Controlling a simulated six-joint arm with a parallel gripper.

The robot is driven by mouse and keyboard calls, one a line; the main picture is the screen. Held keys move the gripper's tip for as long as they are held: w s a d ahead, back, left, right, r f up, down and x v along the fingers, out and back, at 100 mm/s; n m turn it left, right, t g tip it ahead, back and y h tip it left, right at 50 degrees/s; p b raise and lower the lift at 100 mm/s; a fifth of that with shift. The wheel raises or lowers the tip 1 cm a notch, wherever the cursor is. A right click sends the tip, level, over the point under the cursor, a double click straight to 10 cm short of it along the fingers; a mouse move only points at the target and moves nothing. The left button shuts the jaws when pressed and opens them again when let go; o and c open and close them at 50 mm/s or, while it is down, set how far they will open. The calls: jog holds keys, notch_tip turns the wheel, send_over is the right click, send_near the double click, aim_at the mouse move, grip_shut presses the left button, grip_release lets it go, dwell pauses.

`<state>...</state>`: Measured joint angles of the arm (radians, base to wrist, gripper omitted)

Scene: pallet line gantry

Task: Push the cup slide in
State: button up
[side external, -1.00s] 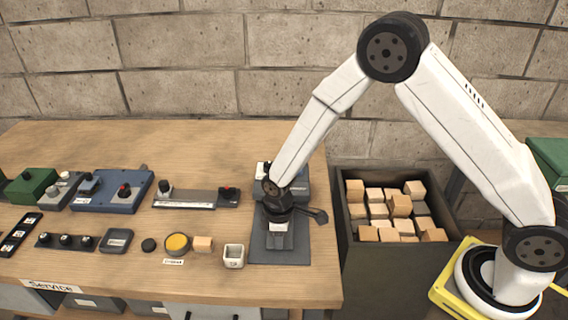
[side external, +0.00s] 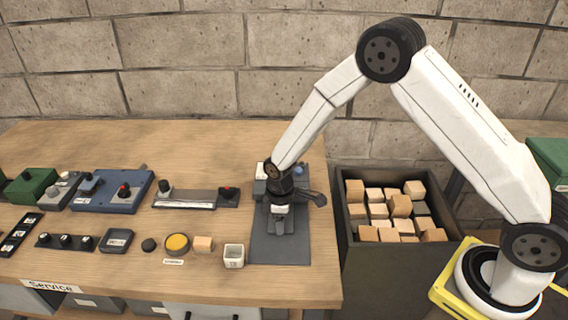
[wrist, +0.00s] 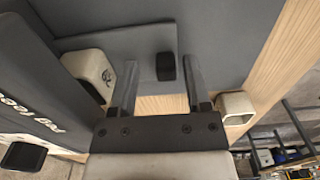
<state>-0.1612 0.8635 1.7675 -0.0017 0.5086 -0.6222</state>
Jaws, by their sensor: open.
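My gripper (side external: 281,228) is low over the grey base plate (side external: 280,250), in front of the dark machine (side external: 300,186). In the wrist view my gripper (wrist: 160,64) is open, with a finger on each side of a black knob (wrist: 165,67). The knob stands on a grey slide-like plate (wrist: 140,45); I cannot tell whether the fingers touch it. A white cup-like part with a dark mark (wrist: 90,72) is left of the fingers. In the side view my gripper hides the knob and much of the slide.
A white square cup (side external: 234,256) stands left of the base plate; a white hollow cup (wrist: 235,108) shows right of the fingers. A bin of wooden blocks (side external: 348,215) stands right of the table. Switch boxes and a yellow button (side external: 177,243) lie to the left.

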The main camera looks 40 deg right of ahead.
jog(key=shift+r, duration=0.1)
jog(key=shift+r, duration=3.8)
jog(key=shift+s+d+r, duration=0.1)
jog(key=shift+s+d+r, duration=0.1)
jog(key=shift+s+r, duration=0.05)
jog(key=s+d+r+m+t, duration=0.1)
jog(key=s+d+r+m, duration=0.2)
jog(key=s, duration=0.5)
jog(key=s+d+r+m+t, duration=0.1)
jog(key=s+d+r+m, duration=0.2)
jog(key=s+m, duration=0.3)
jog(key=shift+s+d+r+t, duration=0.3)
jog(key=shift+s+d+r, duration=0.15)
jog(key=shift+s, duration=0.6)
